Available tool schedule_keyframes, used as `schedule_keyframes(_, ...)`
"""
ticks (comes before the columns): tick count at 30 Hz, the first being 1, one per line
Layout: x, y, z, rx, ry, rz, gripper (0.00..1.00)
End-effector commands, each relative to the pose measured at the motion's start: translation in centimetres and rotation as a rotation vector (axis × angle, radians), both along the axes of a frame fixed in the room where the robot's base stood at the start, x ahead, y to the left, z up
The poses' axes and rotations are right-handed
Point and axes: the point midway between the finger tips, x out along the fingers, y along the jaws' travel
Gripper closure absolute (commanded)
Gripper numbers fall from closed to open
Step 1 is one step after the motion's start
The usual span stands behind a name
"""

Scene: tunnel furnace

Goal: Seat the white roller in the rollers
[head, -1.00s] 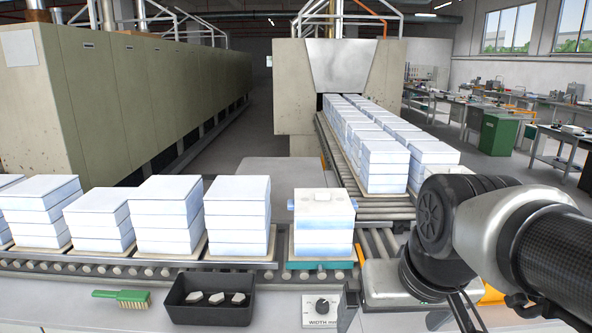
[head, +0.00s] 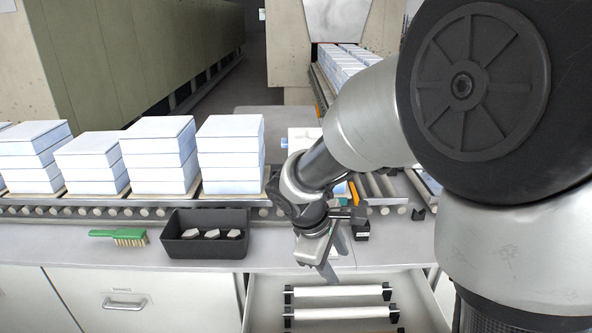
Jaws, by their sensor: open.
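Two white rollers lie in an open drawer at the bottom of the head view, one behind the other: a rear white roller (head: 338,291) and a front white roller (head: 340,313). Each lies across the drawer, with black holders at its ends. My gripper (head: 322,262) is open and points down in front of the counter edge, above and behind the rear roller, apart from it. The conveyor rollers (head: 372,186) show as short pieces to the right of my forearm. My arm hides much of that stretch, so I cannot tell whether a seat there is empty.
Stacks of white blocks (head: 160,160) stand on the conveyor at left. A black tray (head: 205,245) with several small pieces and a green brush (head: 118,237) lie on the counter. A small black box (head: 362,230) stands close right of my gripper. The furnace line is behind.

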Motion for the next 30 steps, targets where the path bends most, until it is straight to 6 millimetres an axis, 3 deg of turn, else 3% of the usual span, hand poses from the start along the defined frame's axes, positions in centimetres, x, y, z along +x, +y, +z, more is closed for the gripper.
schedule_keyframes(1, 0.9, 1.2, -3.4, -0.034, 0.044, 0.08, 0.54)
schedule_keyframes(6, 2.9, 4.1, -9.7, -0.113, 0.127, 0.293, 0.54)
schedule_keyframes(9, 3.4, 5.0, -11.5, -0.133, 0.151, 0.357, 0.54)
schedule_keyframes(14, 3.7, 5.2, -12.8, -0.142, 0.16, 0.384, 0.54)
schedule_keyframes(20, 4.3, 4.0, -15.5, -0.142, 0.163, 0.381, 0.54)
schedule_keyframes(30, 5.9, 1.3, -21.6, -0.142, 0.163, 0.379, 0.54)
